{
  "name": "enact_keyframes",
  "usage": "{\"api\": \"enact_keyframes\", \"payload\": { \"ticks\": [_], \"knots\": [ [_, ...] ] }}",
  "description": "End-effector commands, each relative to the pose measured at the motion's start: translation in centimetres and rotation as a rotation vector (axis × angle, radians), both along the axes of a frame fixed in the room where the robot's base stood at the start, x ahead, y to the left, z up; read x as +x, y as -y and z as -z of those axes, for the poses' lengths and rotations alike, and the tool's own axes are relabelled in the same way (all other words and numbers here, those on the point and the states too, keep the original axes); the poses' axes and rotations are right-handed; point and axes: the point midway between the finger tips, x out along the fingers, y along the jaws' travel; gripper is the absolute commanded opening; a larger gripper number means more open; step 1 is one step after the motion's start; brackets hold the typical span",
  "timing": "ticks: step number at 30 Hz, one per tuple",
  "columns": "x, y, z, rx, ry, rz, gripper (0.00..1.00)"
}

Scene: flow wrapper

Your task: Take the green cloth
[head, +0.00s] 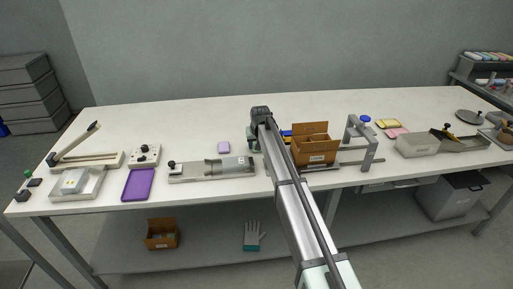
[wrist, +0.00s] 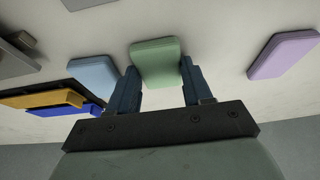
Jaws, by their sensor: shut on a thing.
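The green cloth (wrist: 156,62) is a small pale-green folded pad. In the wrist view it lies between the two dark-blue fingers of my gripper (wrist: 160,74), which is shut on it, one finger at each side. It looks close to the white table top; whether it touches it I cannot tell. In the head view my arm reaches to the middle of the table, and I cannot make out the green cloth there.
A blue cloth (wrist: 93,75) lies just left of the left finger, and a purple cloth (wrist: 283,53) lies farther right. Yellow and blue items (wrist: 45,100) sit at the left. In the head view a brown box (head: 315,157) stands right of my arm, and a grey sealer-like device (head: 212,169) lies left.

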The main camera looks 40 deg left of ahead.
Motion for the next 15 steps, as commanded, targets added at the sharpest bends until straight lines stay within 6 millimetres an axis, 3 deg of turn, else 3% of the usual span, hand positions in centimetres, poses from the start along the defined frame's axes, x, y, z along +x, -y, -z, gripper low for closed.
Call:
{"api": "enact_keyframes", "payload": {
  "ticks": [3,11,15],
  "knots": [
    [0.0,0.0,0.0,0.0,0.0,0.0,0.22],
    [0.0,0.0,-0.2,0.0,0.0,0.0,0.22],
    [0.0,0.0,-1.6,0.002,0.002,0.0,0.22]
  ]
}}
